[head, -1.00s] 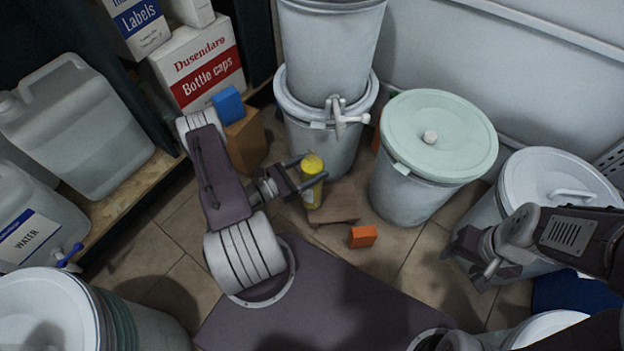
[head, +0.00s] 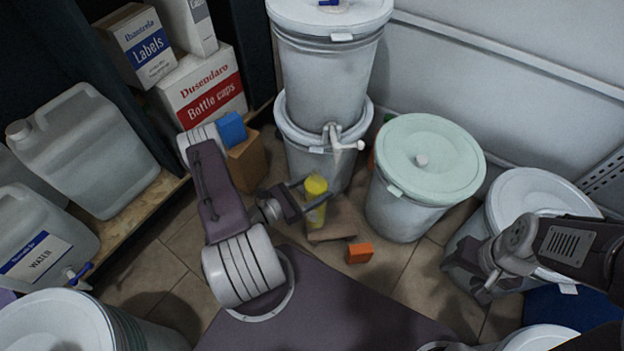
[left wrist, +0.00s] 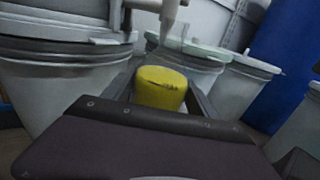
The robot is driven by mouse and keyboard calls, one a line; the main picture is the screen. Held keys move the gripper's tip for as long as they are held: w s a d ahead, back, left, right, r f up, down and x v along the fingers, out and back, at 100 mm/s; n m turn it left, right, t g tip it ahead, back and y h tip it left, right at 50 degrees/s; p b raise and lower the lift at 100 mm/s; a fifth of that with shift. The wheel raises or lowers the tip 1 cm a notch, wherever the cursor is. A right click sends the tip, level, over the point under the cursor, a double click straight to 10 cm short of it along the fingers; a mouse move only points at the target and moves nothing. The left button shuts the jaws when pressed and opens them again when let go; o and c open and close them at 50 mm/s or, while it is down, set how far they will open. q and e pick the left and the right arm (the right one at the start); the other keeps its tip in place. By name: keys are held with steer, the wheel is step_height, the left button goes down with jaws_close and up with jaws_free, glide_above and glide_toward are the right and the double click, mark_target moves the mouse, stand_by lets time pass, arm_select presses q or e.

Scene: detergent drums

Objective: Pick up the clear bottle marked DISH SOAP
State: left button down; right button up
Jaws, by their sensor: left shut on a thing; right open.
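My left gripper (head: 309,194) is shut on this bottle, with one finger on each side just below the cap. In the left wrist view the yellow cap (left wrist: 160,88) sits between the fingers; the body below is hidden. My right gripper (head: 468,273) is open and empty at the right, in front of a white drum.
Stacked white drums with a tap (head: 338,140) stand just behind the bottle. A green-lidded drum (head: 405,205) is to its right. An orange block (head: 359,253) lies in front. Boxes (head: 200,85) and water canisters (head: 85,150) fill the left shelf.

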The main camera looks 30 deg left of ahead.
arm_select(q)
steer(key=s+d+r+p, duration=0.4)
steer(key=d+r, duration=0.1)
steer(key=d, duration=0.1)
steer(key=shift+s+d+p, duration=0.3)
steer(key=shift+d, duration=0.1)
steer(key=shift+r, duration=0.15)
